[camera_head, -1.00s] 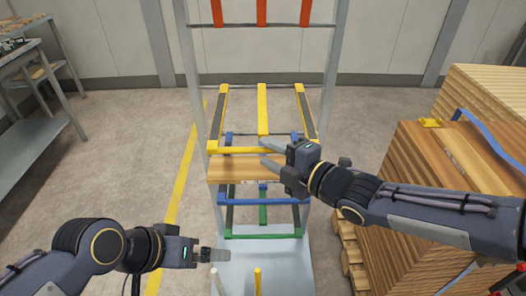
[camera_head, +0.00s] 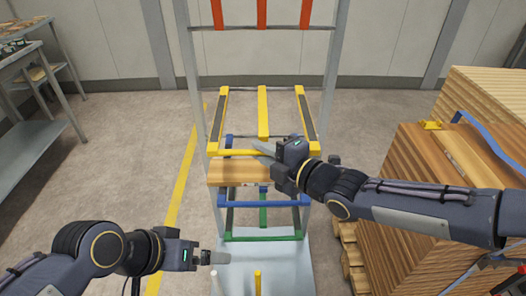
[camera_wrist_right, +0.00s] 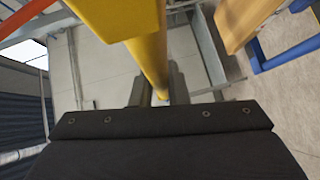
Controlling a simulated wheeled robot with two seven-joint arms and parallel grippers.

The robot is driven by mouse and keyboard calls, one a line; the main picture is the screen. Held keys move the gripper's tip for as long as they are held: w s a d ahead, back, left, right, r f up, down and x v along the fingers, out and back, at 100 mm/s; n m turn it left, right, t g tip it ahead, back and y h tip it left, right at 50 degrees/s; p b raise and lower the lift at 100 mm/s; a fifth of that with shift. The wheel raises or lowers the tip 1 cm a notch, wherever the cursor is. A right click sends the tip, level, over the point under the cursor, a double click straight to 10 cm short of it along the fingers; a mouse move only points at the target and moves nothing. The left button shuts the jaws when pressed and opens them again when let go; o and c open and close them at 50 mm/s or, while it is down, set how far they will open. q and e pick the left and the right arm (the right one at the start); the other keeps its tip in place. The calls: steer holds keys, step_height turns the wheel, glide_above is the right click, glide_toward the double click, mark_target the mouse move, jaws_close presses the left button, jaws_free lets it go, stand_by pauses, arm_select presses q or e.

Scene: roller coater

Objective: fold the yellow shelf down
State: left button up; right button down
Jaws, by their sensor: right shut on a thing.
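The yellow shelf (camera_head: 263,112) is an open frame of bars on a tall grey rack, with a yellow front bar and dark strips on its side bars. It extends from the rack in the head view; its exact tilt is hard to judge. My right gripper (camera_head: 264,150) is shut on the shelf's front bar, right of its middle. In the right wrist view the yellow bar (camera_wrist_right: 150,60) runs between the fingers (camera_wrist_right: 158,92). My left gripper (camera_head: 221,257) is low at the left, apart from the shelf; its finger opening cannot be made out.
A wooden board (camera_head: 238,172) sits just below the yellow front bar. Blue (camera_head: 235,200) and green (camera_head: 262,238) shelf frames lie lower, and red bars (camera_head: 261,12) are above. Stacked wood (camera_head: 420,160) stands at the right. Grey tables (camera_head: 35,140) stand at the left.

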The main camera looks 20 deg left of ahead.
steer(key=shift+r, duration=0.1)
steer(key=shift+m+g+h, duration=0.3)
steer(key=shift+m+h, duration=0.1)
steer(key=shift+m, duration=0.2)
steer(key=r+p, duration=0.2)
steer(key=p, duration=0.1)
steer(key=r+p, duration=0.2)
steer(key=p, duration=0.2)
steer(key=shift+w+r, duration=0.2)
steer(key=shift+r, duration=0.1)
steer(key=shift+f, duration=0.1)
steer(key=c, duration=1.4)
jaws_free()
steer(key=p+v, duration=0.2)
steer(key=v, duration=0.5)
steer(key=shift+s+d, duration=0.2)
steer(key=shift+d, duration=0.1)
